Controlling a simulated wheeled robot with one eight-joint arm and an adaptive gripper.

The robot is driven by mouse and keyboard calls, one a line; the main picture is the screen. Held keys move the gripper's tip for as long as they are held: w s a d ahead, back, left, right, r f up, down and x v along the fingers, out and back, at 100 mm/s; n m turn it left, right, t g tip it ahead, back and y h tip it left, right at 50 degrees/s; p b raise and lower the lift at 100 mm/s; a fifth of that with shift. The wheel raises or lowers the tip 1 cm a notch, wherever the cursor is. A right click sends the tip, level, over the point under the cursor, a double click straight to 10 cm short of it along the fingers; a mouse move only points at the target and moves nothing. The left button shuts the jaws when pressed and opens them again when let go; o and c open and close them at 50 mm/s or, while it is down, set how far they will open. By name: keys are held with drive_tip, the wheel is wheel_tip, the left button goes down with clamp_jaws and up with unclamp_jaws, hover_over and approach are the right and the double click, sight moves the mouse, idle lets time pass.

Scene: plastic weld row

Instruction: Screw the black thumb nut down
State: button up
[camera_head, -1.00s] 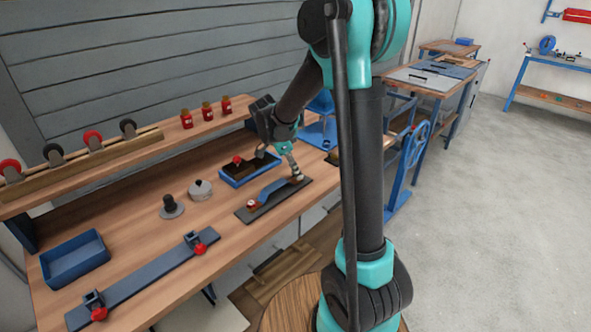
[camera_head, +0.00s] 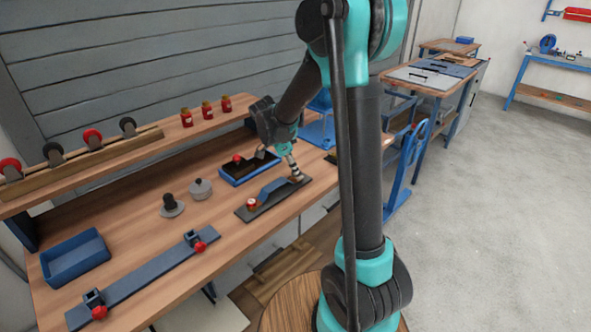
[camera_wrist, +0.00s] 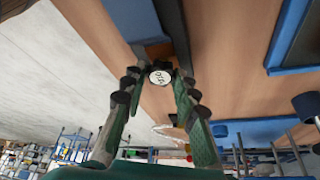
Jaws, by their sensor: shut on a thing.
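The black thumb nut (camera_wrist: 158,73) shows in the wrist view with a pale, marked round top. It sits at the end of the blue bar (camera_wrist: 138,18). My gripper (camera_wrist: 160,80) has its fingertips closed in on both sides of the nut. In the head view my gripper (camera_head: 296,175) points down at the right end of the dark base plate (camera_head: 240,214), where the blue bar (camera_head: 276,187) ends. The nut is hidden there by the fingers. The nut's thread and seating cannot be seen.
A blue tray with a dark inside (camera_head: 232,181) lies close behind the plate. A black peg on a disc (camera_head: 170,205) and a grey round pot (camera_head: 200,189) stand to the left. A long blue rail (camera_head: 145,281) and an empty blue bin (camera_head: 74,262) are further left.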

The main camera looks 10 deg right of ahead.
drive_tip(key=m+g, duration=0.1)
drive_tip(key=m, duration=0.2)
drive_tip(key=m+g, duration=0.1)
drive_tip(key=m, duration=0.2)
drive_tip(key=shift+w+y, duration=0.15)
drive_tip(key=shift+y, duration=0.15)
drive_tip(key=m+g, duration=0.1)
drive_tip(key=m, duration=0.3)
drive_tip(key=shift+d+m+g+y, duration=0.15)
drive_tip(key=shift+m+g+y, duration=0.15)
drive_tip(key=shift+g+y, duration=0.1)
drive_tip(key=m+y, duration=0.1)
drive_tip(key=m, duration=0.2)
drive_tip(key=shift+f+g, duration=0.1)
drive_tip(key=shift+g, duration=0.2)
drive_tip(key=o, duration=0.8)
drive_tip(key=shift+o, duration=0.2)
